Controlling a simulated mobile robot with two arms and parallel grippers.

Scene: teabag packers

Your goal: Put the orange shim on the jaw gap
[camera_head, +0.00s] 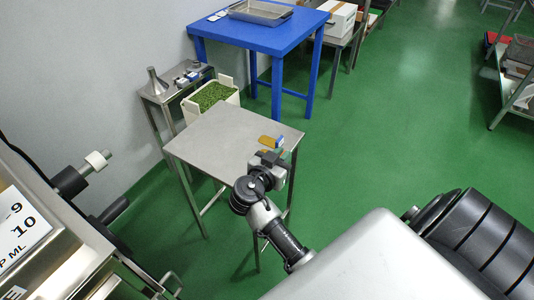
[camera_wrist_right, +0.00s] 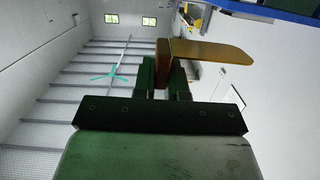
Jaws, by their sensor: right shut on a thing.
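The orange shim (camera_head: 265,141) is a thin flat plate with a rounded end. In the right wrist view the orange shim (camera_wrist_right: 215,51) sticks out to the right from a brown block at the fingertips. My right gripper (camera_head: 269,151) is shut on it, over the near right part of the steel table; its green fingers (camera_wrist_right: 163,72) show in the wrist view. A small blue and white item (camera_head: 280,142) shows right beside the shim; whether they touch I cannot tell. I cannot make out the jaw gap for certain. My left gripper is out of view.
The steel table (camera_head: 215,140) is otherwise bare. Behind it stand a bin of green material (camera_head: 211,96) and a small side table (camera_head: 172,93) with small devices. A blue table (camera_head: 262,37) carries a metal tray (camera_head: 262,12). Green floor (camera_head: 390,130) is open to the right.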

